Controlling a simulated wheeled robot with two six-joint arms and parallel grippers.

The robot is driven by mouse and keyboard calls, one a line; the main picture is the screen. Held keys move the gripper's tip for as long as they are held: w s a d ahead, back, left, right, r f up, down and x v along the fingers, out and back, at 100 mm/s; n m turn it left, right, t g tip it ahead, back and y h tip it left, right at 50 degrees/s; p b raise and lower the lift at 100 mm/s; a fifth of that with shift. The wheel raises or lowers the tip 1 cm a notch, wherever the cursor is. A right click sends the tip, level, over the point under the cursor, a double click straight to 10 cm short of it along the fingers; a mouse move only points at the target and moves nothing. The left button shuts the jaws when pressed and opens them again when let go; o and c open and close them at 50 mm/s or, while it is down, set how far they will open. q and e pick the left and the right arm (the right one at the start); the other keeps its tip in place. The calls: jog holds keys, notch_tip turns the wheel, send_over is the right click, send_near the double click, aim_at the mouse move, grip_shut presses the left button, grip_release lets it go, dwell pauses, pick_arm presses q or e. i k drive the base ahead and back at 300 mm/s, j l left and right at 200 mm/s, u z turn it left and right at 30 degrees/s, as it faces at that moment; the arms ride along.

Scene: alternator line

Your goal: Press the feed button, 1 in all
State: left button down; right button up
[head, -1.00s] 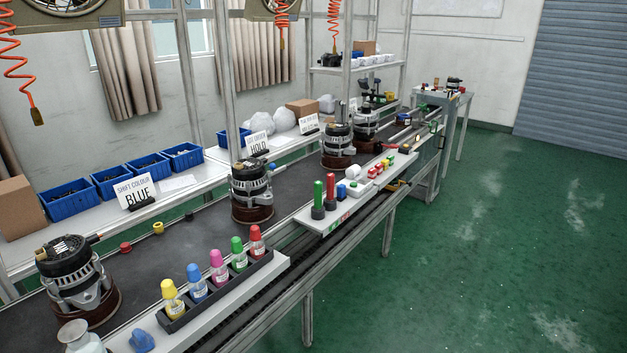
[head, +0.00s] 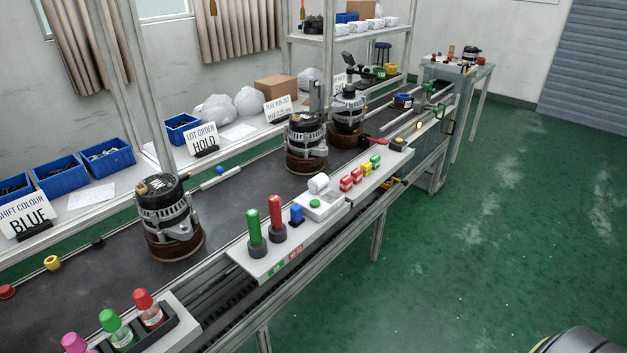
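A white box (head: 328,204) with a round green button (head: 315,203) on top sits on the white ledge at the front edge of the line. I cannot read any label on it, so I cannot tell for sure that it is the feed button. A white roll-like piece (head: 318,183) is at its back, and a blue piece (head: 296,214) stands at its left. Nothing touches the green button. Neither of my grippers is in view.
Green (head: 255,232) and red (head: 276,218) upright handles stand left of the box; small red, yellow and green blocks (head: 357,175) lie right. Alternators (head: 168,215) stand on the dark belt behind. Colored bottles (head: 150,312) sit lower left. The green floor (head: 480,250) at right is clear.

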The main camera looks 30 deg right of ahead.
aim_at(315, 202)
jog(key=i+l, duration=0.15)
jog(key=l, duration=0.25)
jog(key=i+l, duration=0.15)
jog(key=l, duration=0.3)
jog(key=i+l, duration=0.1)
jog(key=l, duration=0.3)
jog(key=i+l, duration=0.15)
jog(key=l, duration=0.25)
jog(key=i+l+u, duration=0.1)
jog(key=l, duration=0.3)
jog(key=i+l, duration=0.2)
jog(key=l, duration=0.25)
jog(key=i+l, duration=0.1)
jog(key=l, duration=0.3)
